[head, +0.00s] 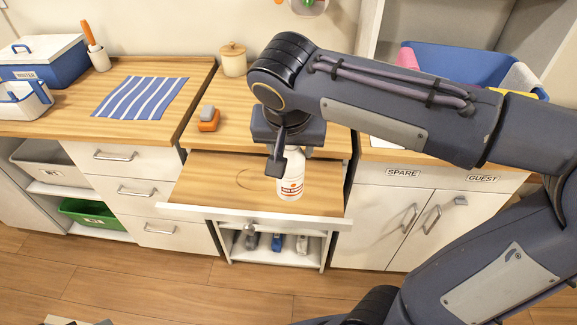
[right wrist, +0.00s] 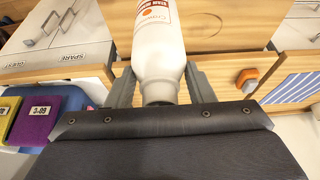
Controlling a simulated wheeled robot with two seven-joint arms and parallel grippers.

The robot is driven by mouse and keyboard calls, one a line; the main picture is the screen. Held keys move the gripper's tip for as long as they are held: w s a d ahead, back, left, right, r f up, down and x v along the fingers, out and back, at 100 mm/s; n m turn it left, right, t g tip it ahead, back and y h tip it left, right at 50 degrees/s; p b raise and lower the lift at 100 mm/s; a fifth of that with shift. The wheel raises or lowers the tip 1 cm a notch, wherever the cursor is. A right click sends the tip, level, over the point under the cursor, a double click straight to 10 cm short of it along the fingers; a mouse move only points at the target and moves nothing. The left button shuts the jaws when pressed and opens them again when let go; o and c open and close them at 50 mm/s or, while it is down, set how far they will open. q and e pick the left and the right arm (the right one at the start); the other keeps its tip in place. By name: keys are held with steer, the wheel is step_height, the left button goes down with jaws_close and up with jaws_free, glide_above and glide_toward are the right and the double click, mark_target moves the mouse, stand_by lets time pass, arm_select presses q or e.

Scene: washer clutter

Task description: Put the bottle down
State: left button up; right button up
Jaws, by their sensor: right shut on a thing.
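The white bottle (head: 290,183) with a red and white label stands upright, over or on the wooden pull-out shelf (head: 228,185) in the head view. I cannot tell whether its base touches the shelf. My right gripper (head: 279,165) comes down from above and is shut on the bottle's upper part. In the right wrist view the bottle (right wrist: 160,45) sits between the two fingers of the gripper (right wrist: 158,88). The bottle's top is hidden behind the gripper. My left gripper is not in view.
An orange and grey block (head: 209,119) and a lidded jar (head: 233,60) stand on the counter behind. A blue striped cloth (head: 141,97) lies at left. The pull-out shelf is bare left of the bottle. Several bottles (head: 277,242) stand in the cubby below.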

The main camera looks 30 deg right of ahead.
steer(key=w+d+f, duration=0.8)
steer(key=f, duration=0.3)
steer(key=shift+f+p, duration=0.4)
steer(key=shift+w, duration=0.1)
steer(key=shift+f, duration=0.15)
steer(key=o, duration=1.4)
